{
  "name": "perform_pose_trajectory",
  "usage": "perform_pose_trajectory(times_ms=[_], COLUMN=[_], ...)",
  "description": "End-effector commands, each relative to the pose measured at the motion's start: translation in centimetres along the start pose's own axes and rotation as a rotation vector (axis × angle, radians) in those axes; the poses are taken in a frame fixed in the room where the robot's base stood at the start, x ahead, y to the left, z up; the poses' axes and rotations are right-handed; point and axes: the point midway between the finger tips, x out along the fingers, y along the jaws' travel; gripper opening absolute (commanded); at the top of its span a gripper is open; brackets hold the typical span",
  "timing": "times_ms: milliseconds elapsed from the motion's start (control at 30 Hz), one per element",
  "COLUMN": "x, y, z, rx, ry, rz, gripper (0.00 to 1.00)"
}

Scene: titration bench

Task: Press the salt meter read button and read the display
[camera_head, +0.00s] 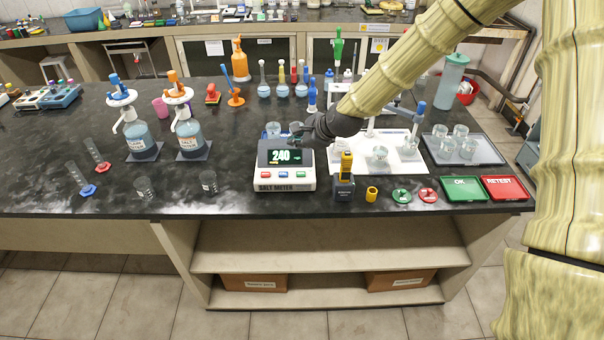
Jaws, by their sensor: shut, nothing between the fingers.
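The salt meter (286,186) stands near the front edge of the black bench, at the middle of the picture. Its lit display (280,156) reads 240 in light digits on a dark screen. Red, green and blue buttons (284,174) sit in a row below the display; which one is the read button I cannot tell from any label. My gripper (297,134) is shut and empty. It is at the upper right corner of the meter, behind and above the buttons in the picture. Whether it touches the meter I cannot tell.
A yellow and dark device (344,178) stands upright just right of the meter, with a small yellow cap (371,194) beside it. A beaker (209,182) stands to the left. Green OK (464,189) and red RETEST (504,188) trays lie at the right.

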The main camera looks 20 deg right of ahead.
Motion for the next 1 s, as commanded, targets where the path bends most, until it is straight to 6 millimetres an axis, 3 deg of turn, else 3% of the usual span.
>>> perform_pose_trajectory(times_ms=[1000], x=[6.0], y=[4.4], z=[-4.4], rx=[0.000], ry=[0.000], rz=[0.000], gripper=[0.00])
